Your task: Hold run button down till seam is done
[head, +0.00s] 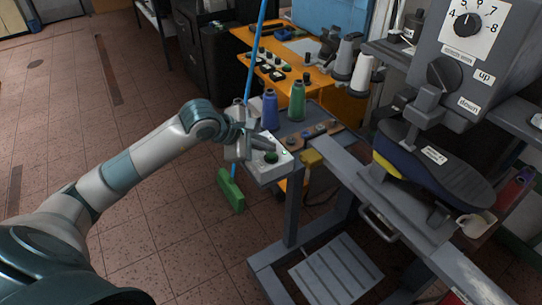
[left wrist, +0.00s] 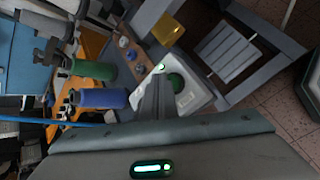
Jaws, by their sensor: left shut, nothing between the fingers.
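A white control box (head: 268,165) with a round green run button (head: 271,157) sits at the left corner of the grey machine table. My left gripper (head: 268,145) is shut and empty, right at the box beside the button. In the left wrist view the shut fingers (left wrist: 157,100) reach over the box next to the green button (left wrist: 177,83); a small green light (left wrist: 161,68) glows on the box. I cannot tell whether the fingertips touch or press the button. A dark blue shoe (head: 435,165) with a yellow band sits under the grey machine head (head: 465,60). My right gripper is out of view.
A blue spool (head: 270,109) and a green spool (head: 297,101) stand close behind the box. A yellow block (head: 312,158) is to its right. A green brush (head: 231,190) on a blue pole is below. Open tiled floor lies left.

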